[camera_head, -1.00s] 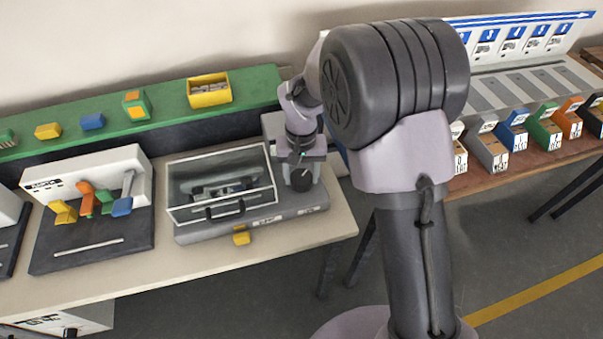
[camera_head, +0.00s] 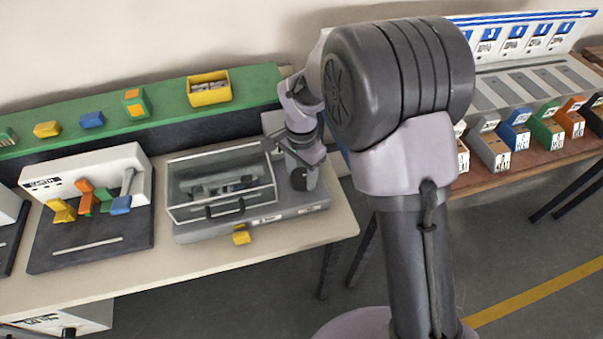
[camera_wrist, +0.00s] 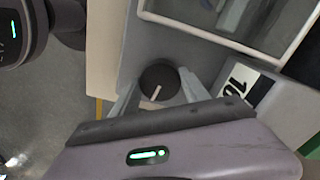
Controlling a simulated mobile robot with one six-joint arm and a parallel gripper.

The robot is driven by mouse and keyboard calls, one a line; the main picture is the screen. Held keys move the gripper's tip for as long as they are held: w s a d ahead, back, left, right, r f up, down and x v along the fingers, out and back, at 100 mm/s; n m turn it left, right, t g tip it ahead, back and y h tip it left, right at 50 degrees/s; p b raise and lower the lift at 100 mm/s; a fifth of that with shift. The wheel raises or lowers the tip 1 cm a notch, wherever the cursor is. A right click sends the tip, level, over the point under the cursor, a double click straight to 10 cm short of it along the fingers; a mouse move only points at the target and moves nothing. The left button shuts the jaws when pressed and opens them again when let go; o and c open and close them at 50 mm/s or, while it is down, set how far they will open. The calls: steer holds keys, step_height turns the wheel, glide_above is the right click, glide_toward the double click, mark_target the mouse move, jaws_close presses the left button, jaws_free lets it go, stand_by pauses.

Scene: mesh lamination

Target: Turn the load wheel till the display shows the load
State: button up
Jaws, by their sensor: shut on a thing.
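The load wheel is a round black knob (camera_wrist: 159,82) with a pale pointer line, on the grey deck of the machine (camera_head: 290,210), right of its clear-lidded box. In the head view the wheel (camera_head: 304,178) shows just below my gripper. My gripper (camera_wrist: 158,92) points down at the wheel, with one grey finger on each side of it, shut on it. A display (camera_wrist: 243,84) beside the wheel shows large dark digits, partly cut off by my gripper; they look like a 1 and perhaps a 6. The display cannot be read in the head view.
The clear-lidded box (camera_head: 222,187) with a black handle stands close on the left of the wheel. A yellow tab (camera_head: 241,238) sits at the machine's front. The bench's front edge (camera_head: 300,246) is bare. A lever unit (camera_head: 88,205) stands further left.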

mark_target(302, 176)
steer(key=shift+m, duration=0.5)
steer(key=o, duration=1.4)
steer(key=shift+c, duration=0.2)
step_height(302, 176, up, 18)
steer(key=p, duration=0.6)
steer(key=shift+f+p, duration=0.25)
steer(key=shift+p, duration=0.05)
